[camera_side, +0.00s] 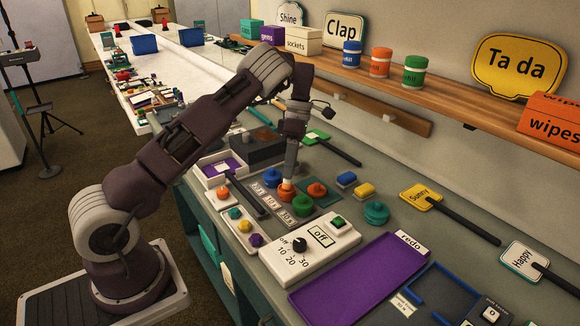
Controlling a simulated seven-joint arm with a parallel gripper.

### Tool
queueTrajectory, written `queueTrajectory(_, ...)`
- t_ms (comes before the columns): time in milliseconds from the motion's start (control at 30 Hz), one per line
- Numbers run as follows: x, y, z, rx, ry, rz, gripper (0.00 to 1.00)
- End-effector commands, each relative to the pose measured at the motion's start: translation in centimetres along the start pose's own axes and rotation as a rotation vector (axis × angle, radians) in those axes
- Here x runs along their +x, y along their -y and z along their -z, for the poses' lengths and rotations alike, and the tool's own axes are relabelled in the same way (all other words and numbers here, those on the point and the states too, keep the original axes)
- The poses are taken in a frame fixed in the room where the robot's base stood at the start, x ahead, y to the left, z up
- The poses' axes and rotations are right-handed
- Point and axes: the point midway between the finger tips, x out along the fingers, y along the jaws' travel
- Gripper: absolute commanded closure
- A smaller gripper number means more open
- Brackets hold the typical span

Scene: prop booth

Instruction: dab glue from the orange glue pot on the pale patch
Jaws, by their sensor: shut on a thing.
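My gripper (289,168) points straight down over a grey rack (262,204) on the bench. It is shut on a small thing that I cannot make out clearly. Right under its tips is an orange pot (286,191) with a pale top. I cannot tell whether the held thing touches or enters the pot. A blue round-topped pot (272,177) stands left of it and a green one (302,205) stands in front. An orange knob-like piece (317,190) lies to the right on a green mat. I cannot pick out the pale patch with certainty.
A white box with a dial (300,245) stands in front of the rack. A purple panel (357,278) lies to its right. A teal knob (376,213) and black-handled signs (421,197) lie farther right. Blue, orange and green jars (380,62) stand on the wooden shelf.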

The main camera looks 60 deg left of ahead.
Motion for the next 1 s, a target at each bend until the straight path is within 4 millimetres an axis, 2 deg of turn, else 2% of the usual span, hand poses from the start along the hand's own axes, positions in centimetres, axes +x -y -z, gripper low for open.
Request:
queueTrajectory(167, 0.0, 0.0, 0.0, 0.000, -0.002, 0.002, 1.00)
queueTrajectory(733, -5.6, 1.9, 0.5, 0.000, 0.000, -0.001, 1.00)
queueTrajectory(1000, -6.6, 2.3, 0.6, 0.000, -0.001, 0.001, 1.00)
